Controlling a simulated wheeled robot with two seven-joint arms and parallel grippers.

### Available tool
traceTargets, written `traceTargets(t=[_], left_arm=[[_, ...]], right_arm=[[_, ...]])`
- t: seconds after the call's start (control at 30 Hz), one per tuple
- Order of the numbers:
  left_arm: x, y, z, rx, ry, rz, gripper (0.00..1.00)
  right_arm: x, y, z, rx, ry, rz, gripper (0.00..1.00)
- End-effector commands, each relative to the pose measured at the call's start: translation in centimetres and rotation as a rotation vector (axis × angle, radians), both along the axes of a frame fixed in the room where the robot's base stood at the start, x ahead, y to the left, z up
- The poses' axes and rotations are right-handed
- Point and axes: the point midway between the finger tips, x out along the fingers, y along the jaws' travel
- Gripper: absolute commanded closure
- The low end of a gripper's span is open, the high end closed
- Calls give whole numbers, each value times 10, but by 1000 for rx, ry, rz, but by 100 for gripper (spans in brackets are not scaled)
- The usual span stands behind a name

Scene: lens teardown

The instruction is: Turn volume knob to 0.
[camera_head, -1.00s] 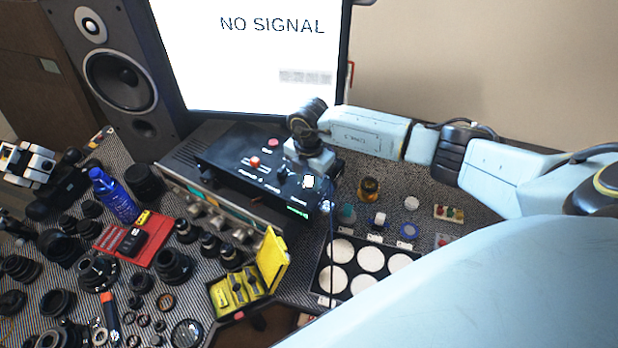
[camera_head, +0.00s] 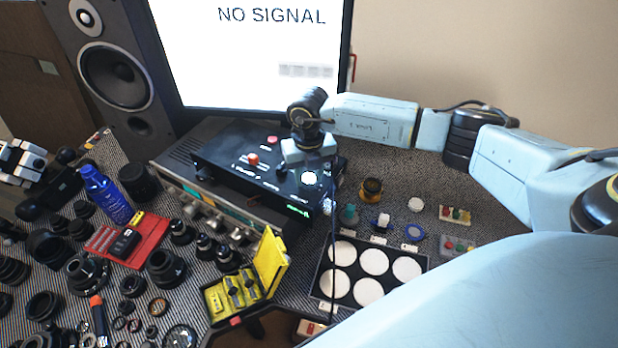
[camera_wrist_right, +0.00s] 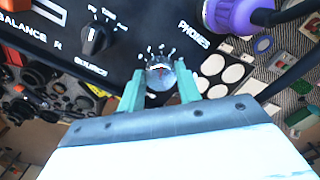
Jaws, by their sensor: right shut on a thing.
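The black amplifier box (camera_head: 230,163) stands below the monitor, with its control panel facing up. My right gripper (camera_head: 308,163) is at the right end of this panel. In the right wrist view, a round silver knob (camera_wrist_right: 160,77) with a red mark sits among a fan of white tick marks. The green fingers of my right gripper (camera_wrist_right: 160,88) are on both sides of the knob and shut on it. The knob's own label is hidden, so I cannot read its setting.
A black source selector knob (camera_wrist_right: 95,38) is close to the held knob, left of it. A purple plug (camera_wrist_right: 235,14) with a black cable is at the PHONES socket. A white-disc tray (camera_head: 322,290), a yellow case (camera_head: 270,262) and several lens parts cover the table in front.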

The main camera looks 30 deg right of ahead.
Motion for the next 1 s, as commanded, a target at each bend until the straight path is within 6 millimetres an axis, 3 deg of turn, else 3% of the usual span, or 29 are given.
traceTargets(t=[1.0], left_arm=[[-1,0,-64,-1,2,0,64]], right_arm=[[1,1,0,0,-3,896,89]])
